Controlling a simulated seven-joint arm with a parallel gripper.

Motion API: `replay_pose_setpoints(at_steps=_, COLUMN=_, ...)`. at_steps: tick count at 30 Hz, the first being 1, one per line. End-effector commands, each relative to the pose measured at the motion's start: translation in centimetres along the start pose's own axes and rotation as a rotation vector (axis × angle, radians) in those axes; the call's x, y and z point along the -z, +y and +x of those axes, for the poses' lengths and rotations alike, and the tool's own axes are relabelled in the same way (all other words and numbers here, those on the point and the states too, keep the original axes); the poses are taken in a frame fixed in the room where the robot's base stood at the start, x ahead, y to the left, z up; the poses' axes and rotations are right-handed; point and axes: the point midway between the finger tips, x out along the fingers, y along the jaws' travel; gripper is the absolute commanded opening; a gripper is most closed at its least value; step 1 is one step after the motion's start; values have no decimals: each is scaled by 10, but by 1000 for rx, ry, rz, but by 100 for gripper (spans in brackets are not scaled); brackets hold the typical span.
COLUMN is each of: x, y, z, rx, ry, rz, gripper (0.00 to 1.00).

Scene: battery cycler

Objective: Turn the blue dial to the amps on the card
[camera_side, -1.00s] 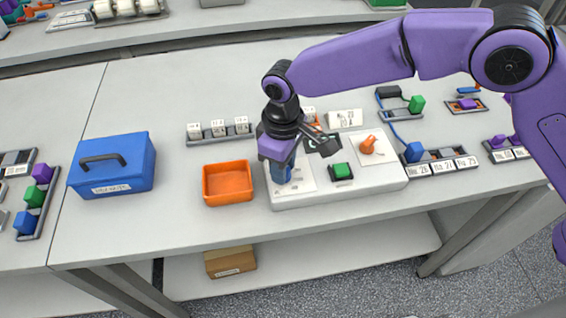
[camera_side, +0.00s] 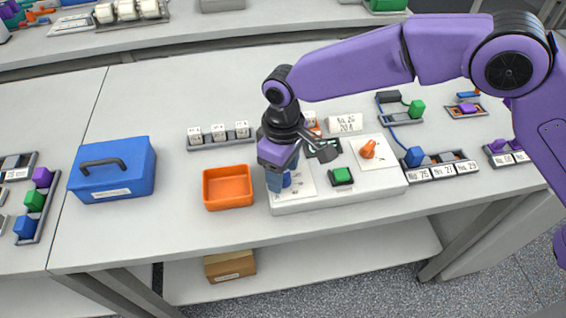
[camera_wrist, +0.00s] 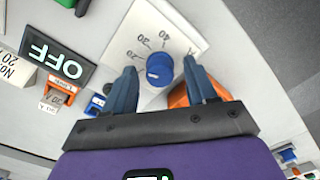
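The blue dial (camera_wrist: 158,71) is on a white scale plate (camera_wrist: 138,30) marked with numbers including 20 and 40. In the side view the dial (camera_side: 287,180) shows beside my fingers, partly hidden. My gripper (camera_wrist: 160,76) is open, with one finger on each side of the dial and visible gaps between. In the side view my gripper (camera_side: 279,180) is low over the left end of the white cycler box (camera_side: 335,202). The card (camera_side: 348,124) stands behind the box and seems to read "No. 20, 20 A". The display (camera_wrist: 56,57) reads OFF.
A green button (camera_side: 342,175) and an orange knob (camera_side: 368,149) are on the box, right of my gripper. An orange tray (camera_side: 228,187) stands close to its left. A blue case (camera_side: 112,168) is farther left. Small number blocks (camera_side: 218,133) sit in a rack behind.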

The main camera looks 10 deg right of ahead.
Motion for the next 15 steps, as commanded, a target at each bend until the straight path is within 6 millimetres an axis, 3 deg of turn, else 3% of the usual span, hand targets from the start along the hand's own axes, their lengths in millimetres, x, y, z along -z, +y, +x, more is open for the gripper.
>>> replay_pose_setpoints(at_steps=5, x=0, y=0, z=-11, rx=0, ry=2, rz=0, gripper=57)
replay_pose_setpoints(at_steps=15, x=1, y=0, z=-78, rx=0, ry=4, rz=0, gripper=57)
